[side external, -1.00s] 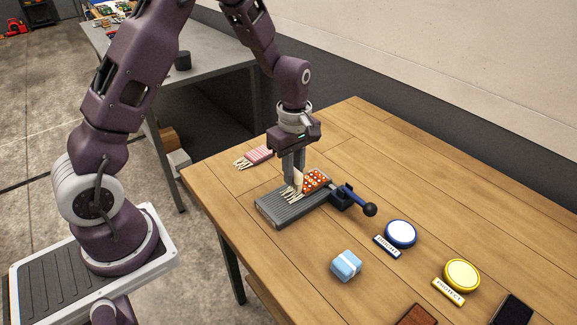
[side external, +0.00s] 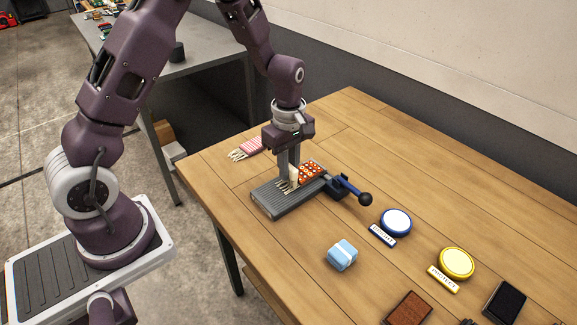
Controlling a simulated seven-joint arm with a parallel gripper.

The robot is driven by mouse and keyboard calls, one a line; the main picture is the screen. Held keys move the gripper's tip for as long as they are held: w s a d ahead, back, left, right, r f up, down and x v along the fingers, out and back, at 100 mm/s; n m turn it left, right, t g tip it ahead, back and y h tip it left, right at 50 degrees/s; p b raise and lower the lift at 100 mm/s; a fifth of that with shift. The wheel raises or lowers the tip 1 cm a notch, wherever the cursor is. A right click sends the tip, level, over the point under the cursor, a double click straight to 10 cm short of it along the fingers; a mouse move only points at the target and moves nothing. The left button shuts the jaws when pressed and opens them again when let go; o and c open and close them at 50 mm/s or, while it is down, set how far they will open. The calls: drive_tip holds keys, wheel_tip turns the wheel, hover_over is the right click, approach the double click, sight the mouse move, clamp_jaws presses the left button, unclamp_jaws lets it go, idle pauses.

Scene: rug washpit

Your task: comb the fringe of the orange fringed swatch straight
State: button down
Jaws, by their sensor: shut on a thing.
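The orange swatch with white dots (side external: 311,172) lies on a grey ribbed board (side external: 270,202), its right end at a dark clamp with a blue lever (side external: 350,187). Its cream fringe (side external: 285,187) points left and toward the front over the board; the strands look somewhat spread, though they are small here. My gripper (side external: 288,172) points down over the fringe edge of the swatch. It is shut on a pale, flat thing (side external: 295,174), seemingly the comb, partly hidden by the fingers. Its lower edge is at or just above the fringe; I cannot tell whether it touches.
A pink striped swatch with fringe (side external: 251,146) lies behind the board. A light blue block (side external: 342,254), a blue-rimmed white button (side external: 396,222), a yellow button (side external: 456,263), a brown block (side external: 408,308) and a black pad (side external: 505,300) lie toward the front right. The table's right back is clear.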

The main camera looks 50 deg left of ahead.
drive_tip(key=shift+f, duration=0.55)
idle(0.8)
drive_tip(key=shift+s, duration=0.15)
drive_tip(key=shift+s+r, duration=0.1)
drive_tip(key=shift+s, duration=0.95)
drive_tip(key=shift+s, duration=0.1)
drive_tip(key=shift+s, duration=0.95)
drive_tip(key=shift+s, duration=0.15)
drive_tip(key=shift+s, duration=0.1)
